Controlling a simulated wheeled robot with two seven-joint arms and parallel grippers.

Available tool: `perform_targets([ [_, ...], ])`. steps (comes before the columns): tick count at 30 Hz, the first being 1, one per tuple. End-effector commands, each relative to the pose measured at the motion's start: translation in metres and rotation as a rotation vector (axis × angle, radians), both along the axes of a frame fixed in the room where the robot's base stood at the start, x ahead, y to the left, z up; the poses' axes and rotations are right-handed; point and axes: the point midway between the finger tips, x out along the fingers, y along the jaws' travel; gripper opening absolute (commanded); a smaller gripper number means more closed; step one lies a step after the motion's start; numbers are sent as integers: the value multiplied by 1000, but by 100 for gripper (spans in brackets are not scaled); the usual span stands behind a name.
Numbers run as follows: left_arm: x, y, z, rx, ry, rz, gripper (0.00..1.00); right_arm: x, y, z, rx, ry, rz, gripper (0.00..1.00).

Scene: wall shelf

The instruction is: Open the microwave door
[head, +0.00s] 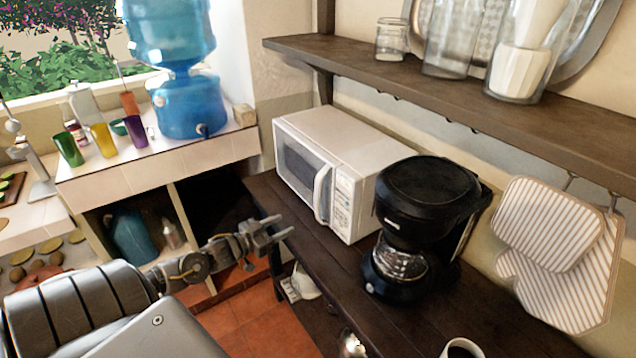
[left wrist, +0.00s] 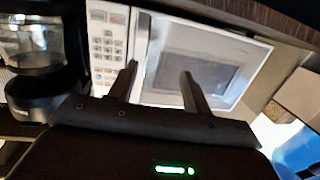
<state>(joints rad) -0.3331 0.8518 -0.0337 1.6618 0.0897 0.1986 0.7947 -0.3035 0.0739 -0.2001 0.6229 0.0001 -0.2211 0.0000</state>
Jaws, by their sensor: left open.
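The white microwave (head: 345,165) stands on the dark wooden shelf, its door facing left toward my arm. The door (head: 297,170) looks closed, with a dark window and a white vertical handle (head: 322,194) beside the keypad. My left gripper (head: 279,229) is open and empty, in front of the microwave, below and left of the handle and apart from it. My right gripper is not in view.
A black coffee maker (head: 428,195) stands close to the right of the microwave. A dark upper shelf (head: 440,95) with glass jars runs above. A blue water dispenser (head: 186,105) and several cups stand on the tiled counter (head: 160,167) at left. The space before the door looks clear.

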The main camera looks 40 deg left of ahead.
Motion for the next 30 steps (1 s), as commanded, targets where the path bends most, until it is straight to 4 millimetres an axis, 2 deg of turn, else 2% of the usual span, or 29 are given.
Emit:
perform_targets([
  [1, 4, -8, 30, -9, -31, -38, 49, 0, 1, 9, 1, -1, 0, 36],
  [3, 7, -17, 54, -25, -61, -77, 49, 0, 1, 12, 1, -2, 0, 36],
  [6, 8, -24, 71, -38, -84, -108, 49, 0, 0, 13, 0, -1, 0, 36],
  [11, 9, -26, 75, -42, -91, -115, 49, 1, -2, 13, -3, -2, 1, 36],
  [16, 20, -28, 77, -42, -93, -112, 49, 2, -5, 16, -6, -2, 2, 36],
  [30, 91, -49, 77, -42, -92, -111, 49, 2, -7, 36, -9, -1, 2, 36],
])
